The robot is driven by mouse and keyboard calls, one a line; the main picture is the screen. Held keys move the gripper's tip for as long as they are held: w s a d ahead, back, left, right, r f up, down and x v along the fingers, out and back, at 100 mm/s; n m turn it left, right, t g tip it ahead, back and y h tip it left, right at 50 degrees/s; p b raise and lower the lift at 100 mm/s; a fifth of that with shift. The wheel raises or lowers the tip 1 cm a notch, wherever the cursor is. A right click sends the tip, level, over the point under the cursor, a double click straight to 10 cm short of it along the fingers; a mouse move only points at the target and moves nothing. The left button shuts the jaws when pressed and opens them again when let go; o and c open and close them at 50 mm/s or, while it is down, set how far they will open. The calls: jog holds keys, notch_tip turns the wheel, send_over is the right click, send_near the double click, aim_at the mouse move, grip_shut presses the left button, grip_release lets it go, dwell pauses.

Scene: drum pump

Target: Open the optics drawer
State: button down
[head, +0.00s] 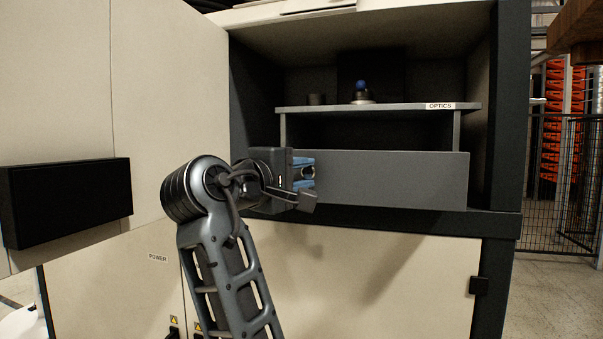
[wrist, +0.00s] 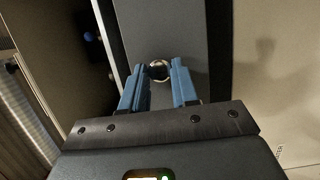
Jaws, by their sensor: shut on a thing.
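The optics drawer has a wide plain grey front (head: 400,180) below a small shelf (head: 370,108) labelled OPTICS, inside an open cabinet bay. A dark gap shows between the shelf and the top of the drawer front. I cannot tell how far out the drawer stands. My gripper (head: 308,172) is at the left part of the front. In the wrist view its blue fingers (wrist: 160,82) are shut on a small round metallic knob (wrist: 159,69) on the grey front. The fingers hide part of the knob.
A blue-topped object (head: 362,92) and a small dark cylinder (head: 316,99) stand on the shelf. A cream panel with a black box (head: 66,200) is at left. A dark cabinet post (head: 508,110) bounds the right side, with a mesh fence (head: 545,170) beyond.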

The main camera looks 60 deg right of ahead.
jog(key=c, duration=0.9)
grip_release()
jog(key=shift+o, duration=0.2)
jog(key=a+b, duration=0.1)
jog(key=a, duration=0.6)
jog(key=shift+w+a+b, duration=0.2)
jog(key=shift+a+b, duration=0.15)
jog(key=shift+f, duration=0.1)
